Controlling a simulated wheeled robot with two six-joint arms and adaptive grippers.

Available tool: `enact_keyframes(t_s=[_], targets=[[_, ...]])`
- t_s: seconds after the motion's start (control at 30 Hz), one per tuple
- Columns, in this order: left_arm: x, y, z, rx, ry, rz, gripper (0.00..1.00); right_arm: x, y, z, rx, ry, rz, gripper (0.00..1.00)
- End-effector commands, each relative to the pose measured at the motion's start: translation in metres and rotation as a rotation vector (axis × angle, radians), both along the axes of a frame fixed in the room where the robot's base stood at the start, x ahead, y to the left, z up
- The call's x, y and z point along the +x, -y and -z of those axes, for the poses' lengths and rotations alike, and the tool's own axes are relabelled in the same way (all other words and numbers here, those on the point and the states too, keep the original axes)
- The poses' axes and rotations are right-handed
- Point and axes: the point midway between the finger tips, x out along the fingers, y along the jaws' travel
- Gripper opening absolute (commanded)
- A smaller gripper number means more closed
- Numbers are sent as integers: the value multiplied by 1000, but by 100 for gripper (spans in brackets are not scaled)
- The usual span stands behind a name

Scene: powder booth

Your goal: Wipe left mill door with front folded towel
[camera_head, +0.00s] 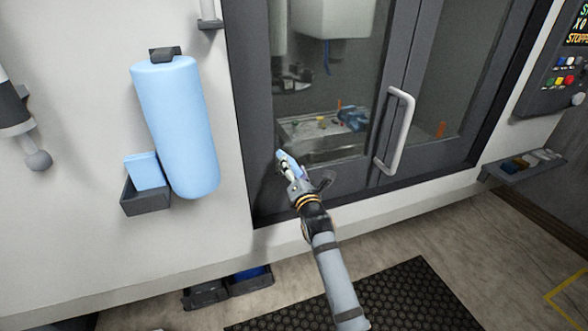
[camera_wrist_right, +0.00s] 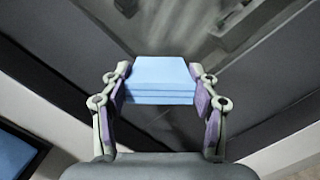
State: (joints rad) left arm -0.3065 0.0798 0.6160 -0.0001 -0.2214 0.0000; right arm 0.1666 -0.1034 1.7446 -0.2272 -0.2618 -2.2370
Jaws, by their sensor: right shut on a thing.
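My right gripper (camera_head: 287,164) is shut on a light blue folded towel (camera_head: 290,160) in front of the lower part of the left mill door (camera_head: 266,130). In the right wrist view the towel (camera_wrist_right: 164,80) sits between the two fingers (camera_wrist_right: 160,98), and the door's dark frame and glass lie behind it. I cannot tell whether the towel touches the door. The left mill door is closed, with a white handle (camera_head: 394,130) at its right side. My left gripper is not in view.
A large blue roll (camera_head: 178,125) hangs on the white wall at left, beside a dark holder (camera_head: 146,202) with another folded blue towel (camera_head: 145,171). A control panel (camera_head: 562,75) and a small shelf (camera_head: 524,168) are at right. A black mat (camera_head: 400,300) and bins (camera_head: 205,293) lie below.

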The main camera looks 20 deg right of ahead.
Motion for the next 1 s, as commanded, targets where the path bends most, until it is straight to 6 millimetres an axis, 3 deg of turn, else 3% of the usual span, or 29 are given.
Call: enact_keyframes(t_s=[0.3,0.8,1.0], targets=[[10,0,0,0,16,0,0,5,0,1,1,0,0,36],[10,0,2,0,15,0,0,14,0,0,-1,0,0,36],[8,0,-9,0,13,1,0,13,14,-3,-4,0,0,36]])
